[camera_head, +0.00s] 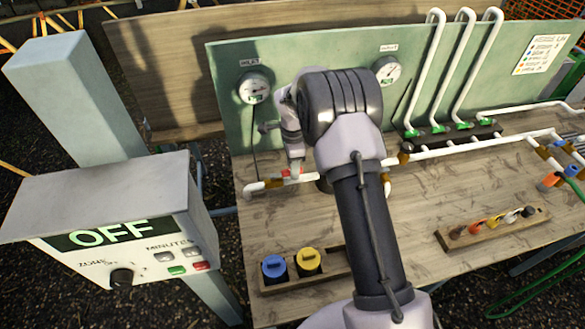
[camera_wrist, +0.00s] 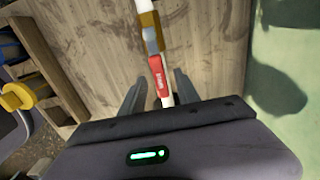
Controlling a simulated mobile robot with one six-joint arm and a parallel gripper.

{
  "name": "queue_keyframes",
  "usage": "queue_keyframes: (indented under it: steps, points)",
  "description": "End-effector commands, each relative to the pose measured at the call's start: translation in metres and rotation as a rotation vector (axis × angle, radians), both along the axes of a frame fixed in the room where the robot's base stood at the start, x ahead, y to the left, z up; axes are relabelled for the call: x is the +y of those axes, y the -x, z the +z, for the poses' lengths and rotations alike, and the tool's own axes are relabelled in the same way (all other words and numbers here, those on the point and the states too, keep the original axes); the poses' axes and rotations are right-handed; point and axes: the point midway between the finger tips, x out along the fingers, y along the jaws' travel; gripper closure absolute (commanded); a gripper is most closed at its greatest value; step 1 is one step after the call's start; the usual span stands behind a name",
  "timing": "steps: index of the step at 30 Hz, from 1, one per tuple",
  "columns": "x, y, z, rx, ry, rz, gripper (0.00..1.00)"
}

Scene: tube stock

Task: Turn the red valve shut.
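The red valve (camera_head: 291,172) sits on the white pipe along the back of the bench, and my wrist partly covers it in the head view. In the wrist view its red lever (camera_wrist: 157,77) lies roughly in line with the white pipe (camera_wrist: 149,36). My gripper (camera_wrist: 160,76) is open, with one finger on each side of the lever and a visible gap on both sides. In the head view my gripper (camera_head: 293,163) points down at the valve; its fingertips are hard to make out. Whether the fingers are low enough to straddle the lever is unclear.
A green panel with two gauges (camera_head: 254,88) (camera_head: 388,70) stands behind the pipe. A block with blue (camera_head: 273,267) and yellow (camera_head: 309,260) caps is at the front left. A control box reading OFF (camera_head: 118,235) stands left.

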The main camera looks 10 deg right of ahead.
Motion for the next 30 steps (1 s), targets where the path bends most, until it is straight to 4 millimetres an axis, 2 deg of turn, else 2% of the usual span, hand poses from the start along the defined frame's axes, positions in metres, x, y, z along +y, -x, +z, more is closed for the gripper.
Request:
queue_keyframes:
  steps: [8,14,15,30]
  points:
    - [0.0,-0.0001,-0.003,0.0,0.0,0.0,0.62]
    - [0.0,-0.0001,-0.0028,0.0,0.0,0.0,0.97]
    - [0.0,-0.0001,-0.0028,0.0,0.0,0.0,1.0]
    - [-0.0001,-0.0002,-0.0025,-0.001,0.0,0.001,1.0]
